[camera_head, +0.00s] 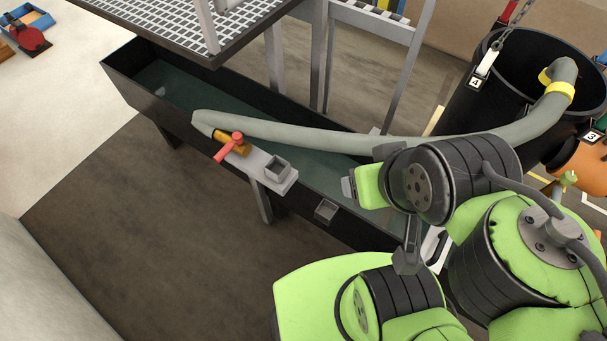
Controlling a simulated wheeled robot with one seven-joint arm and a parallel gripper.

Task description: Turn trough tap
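The trough tap (241,149) is a brass-coloured fitting with a red lever handle (227,150). It sits at the near rim of the long dark trough (140,85), at the end of a grey hose (290,133). The red lever points down and to the left, out over the trough's outer side. My gripper (348,189) seems to be the small grey end piece on my green and black arm, to the right of the tap and clearly apart from it. Its fingers are too small and turned away to show whether they are open. Nothing is seen held in it.
A grey shelf with a small square cup (277,168) stands beside the tap. A small grey box (326,210) is on the trough's side. A slatted platform (195,25) overhangs the trough. A black barrel (515,105) stands right. The floor (120,230) at left front is clear.

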